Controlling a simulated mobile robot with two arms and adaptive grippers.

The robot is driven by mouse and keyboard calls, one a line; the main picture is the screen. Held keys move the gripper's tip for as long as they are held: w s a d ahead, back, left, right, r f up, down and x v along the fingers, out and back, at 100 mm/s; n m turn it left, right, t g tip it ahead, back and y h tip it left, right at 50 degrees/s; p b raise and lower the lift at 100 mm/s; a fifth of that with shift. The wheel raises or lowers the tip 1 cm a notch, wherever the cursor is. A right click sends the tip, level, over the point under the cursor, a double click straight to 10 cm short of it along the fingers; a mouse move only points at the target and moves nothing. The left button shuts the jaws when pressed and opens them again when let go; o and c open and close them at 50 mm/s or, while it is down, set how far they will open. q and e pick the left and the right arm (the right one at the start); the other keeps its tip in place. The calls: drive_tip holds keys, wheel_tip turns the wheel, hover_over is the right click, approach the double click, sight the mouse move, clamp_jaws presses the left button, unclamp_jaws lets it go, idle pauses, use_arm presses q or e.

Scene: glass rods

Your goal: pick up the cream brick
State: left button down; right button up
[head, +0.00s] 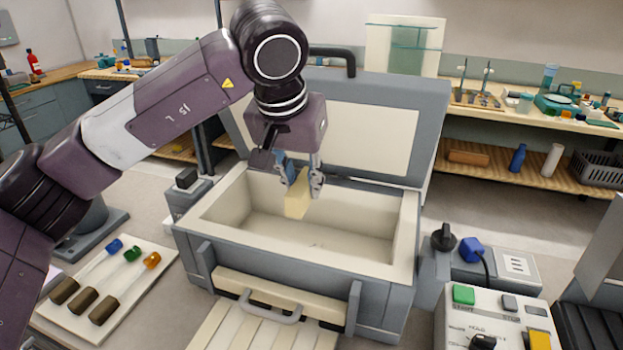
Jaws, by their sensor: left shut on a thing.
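The cream brick (297,199) is a small pale-yellow block in the head view, near the middle. My left gripper (299,180) points down and is shut on the brick, with one finger on each side of it. The brick hangs tilted in the mouth of the open grey box (207,241), which has a cream lining. From this angle I cannot tell whether the brick touches the inside of the box. My right gripper is not in view.
The box's lid (432,140) stands raised behind the gripper. A white tray (60,325) with rods with coloured ends lies at left. A control panel (500,318) with buttons and a socket unit (515,264) are at right. A handle (270,310) sticks out at the box's front.

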use_arm(q)
drive_tip(key=s+a+b, duration=0.3)
drive_tip(key=s, duration=0.7)
drive_tip(key=shift+a, duration=0.15)
drive_tip(key=shift+w, duration=0.1)
